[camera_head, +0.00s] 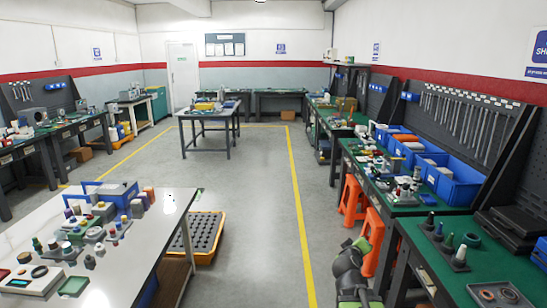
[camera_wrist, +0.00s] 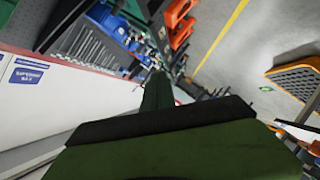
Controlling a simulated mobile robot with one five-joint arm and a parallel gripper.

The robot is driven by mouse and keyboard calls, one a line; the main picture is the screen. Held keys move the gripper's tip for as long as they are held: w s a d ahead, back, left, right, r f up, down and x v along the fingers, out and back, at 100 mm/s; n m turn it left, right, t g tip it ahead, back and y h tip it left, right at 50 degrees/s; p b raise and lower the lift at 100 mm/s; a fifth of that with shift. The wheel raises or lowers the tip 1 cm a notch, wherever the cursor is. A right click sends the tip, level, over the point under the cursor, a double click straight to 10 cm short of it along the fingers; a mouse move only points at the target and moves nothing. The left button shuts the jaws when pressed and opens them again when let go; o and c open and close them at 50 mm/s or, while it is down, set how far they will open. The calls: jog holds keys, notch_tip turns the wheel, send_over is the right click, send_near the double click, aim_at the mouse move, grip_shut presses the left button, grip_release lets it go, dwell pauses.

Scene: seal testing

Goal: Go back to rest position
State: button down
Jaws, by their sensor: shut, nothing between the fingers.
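My gripper (camera_wrist: 157,88) shows in the wrist view as narrow green fingers above a black band and a wide green body. The fingers are shut and hold nothing. In the head view, part of my green and black arm shows at the bottom, right of the middle, beside the green-topped bench on the right. The fingertips cannot be made out clearly there. The wrist view is tilted, with the tool wall on its left and the floor on its right.
A white-topped table (camera_head: 150,240) with several small parts stands at the front left. Green-topped benches (camera_head: 490,258) line the right, with orange stools (camera_head: 351,197) and blue bins (camera_head: 458,188). An orange-framed black pallet (camera_head: 205,232) lies beside the white table. The middle floor (camera_head: 250,200) is clear.

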jog(key=s+a+f+m+g+y, duration=0.3)
jog(key=s+a+f+g, duration=0.25)
jog(key=a+f, duration=0.45)
jog(key=s+a+f+g+y, duration=0.2)
jog(key=s+a+f+g, duration=0.1)
jog(key=s, duration=0.4)
jog(key=s+a+f+m+g+y, duration=0.1)
jog(key=s+a+f+g+y, duration=0.1)
jog(key=s, duration=0.5)
jog(key=shift+a+f+g, duration=0.45)
jog(key=shift+a+g, duration=0.4)
jog(key=shift+a, duration=0.4)
